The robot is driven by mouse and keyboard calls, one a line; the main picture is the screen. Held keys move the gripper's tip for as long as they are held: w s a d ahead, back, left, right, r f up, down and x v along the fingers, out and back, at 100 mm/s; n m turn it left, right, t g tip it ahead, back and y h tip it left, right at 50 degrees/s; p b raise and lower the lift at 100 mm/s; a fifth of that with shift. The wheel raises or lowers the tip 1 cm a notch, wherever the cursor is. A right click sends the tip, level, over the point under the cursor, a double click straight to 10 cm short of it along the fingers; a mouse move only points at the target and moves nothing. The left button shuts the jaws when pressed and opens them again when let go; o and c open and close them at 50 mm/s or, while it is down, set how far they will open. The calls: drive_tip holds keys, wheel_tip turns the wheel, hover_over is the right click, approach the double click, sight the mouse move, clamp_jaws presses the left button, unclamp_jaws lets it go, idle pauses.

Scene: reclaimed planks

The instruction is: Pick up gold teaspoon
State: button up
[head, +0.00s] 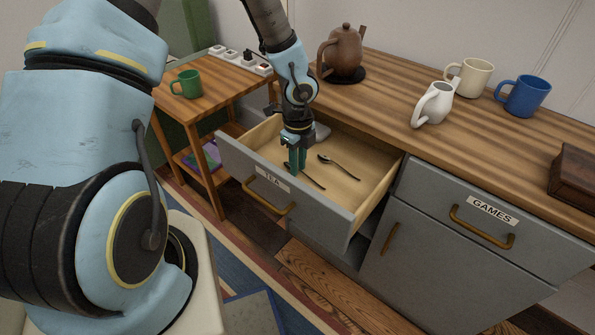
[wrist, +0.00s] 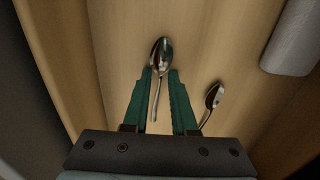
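My gripper (head: 297,172) reaches down into the open drawer marked TEA (head: 285,200). In the wrist view, its green fingers (wrist: 160,74) are apart, with one spoon (wrist: 162,54) lined up between them. That spoon's bowl is just beyond the fingertips and its handle runs back between the fingers; no contact shows. In the head view it is partly hidden by the gripper. A second spoon (wrist: 212,96) lies to the right of the fingers; it also shows in the head view (head: 340,165). Both look dark or silvery, so I cannot tell which is gold.
A pale rounded object (wrist: 292,38) lies in the drawer. The drawer walls (head: 375,205) surround my gripper. A green mug (head: 187,84) is on the side table.

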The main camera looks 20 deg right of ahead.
clamp_jaws()
idle(0.4)
